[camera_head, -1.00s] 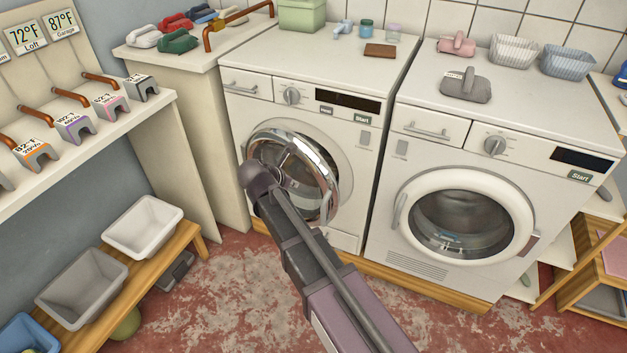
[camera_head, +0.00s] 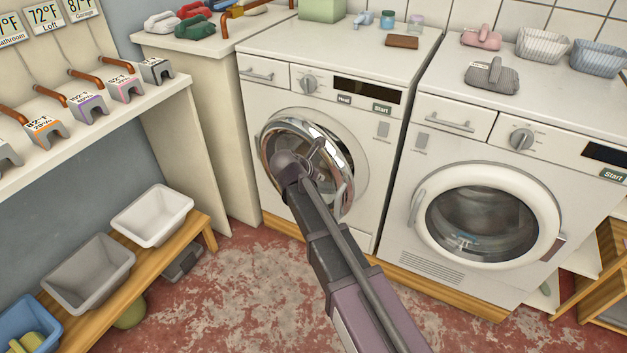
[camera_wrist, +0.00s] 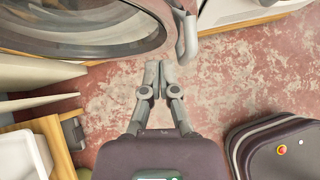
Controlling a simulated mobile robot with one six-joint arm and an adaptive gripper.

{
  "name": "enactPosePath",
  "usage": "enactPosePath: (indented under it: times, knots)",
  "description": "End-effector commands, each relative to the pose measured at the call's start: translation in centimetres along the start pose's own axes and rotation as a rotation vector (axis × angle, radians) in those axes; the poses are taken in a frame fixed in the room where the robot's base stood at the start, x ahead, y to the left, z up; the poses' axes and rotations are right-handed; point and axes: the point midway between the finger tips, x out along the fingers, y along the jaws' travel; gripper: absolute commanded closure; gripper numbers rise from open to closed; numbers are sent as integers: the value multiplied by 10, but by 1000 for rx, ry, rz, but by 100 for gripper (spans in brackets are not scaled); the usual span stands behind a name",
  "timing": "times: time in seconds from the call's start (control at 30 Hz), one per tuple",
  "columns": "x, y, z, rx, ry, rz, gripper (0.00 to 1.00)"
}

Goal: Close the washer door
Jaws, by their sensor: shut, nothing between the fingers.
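The washer (camera_head: 365,135) is the left of the two white front-loaders. Its round door (camera_head: 328,187) has a chrome rim and dark glass and appears slightly ajar. In the wrist view, the door (camera_wrist: 85,30) fills the upper left and its grey handle (camera_wrist: 187,38) hangs at the top, right of the fingertips. My gripper (camera_wrist: 151,78) is shut and empty, with red floor behind it. I cannot tell whether my gripper touches the door.
A second machine (camera_head: 395,220) with a white-rimmed round door stands close on the right. A wooden bench (camera_head: 190,240) with a white bin (camera_head: 152,215) and a grey bin (camera_head: 90,272) stands at left. The red floor (camera_head: 240,300) between is clear.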

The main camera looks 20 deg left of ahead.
Motion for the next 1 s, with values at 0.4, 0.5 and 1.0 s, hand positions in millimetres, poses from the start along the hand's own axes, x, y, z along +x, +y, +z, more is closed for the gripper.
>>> enactPosePath:
  times: [0.4,0.5,1.0]
  knots:
    - [42,1,18,2,1,-1,100]
    - [47,1,24,2,1,0,100]
    - [52,0,28,0,0,1,100]
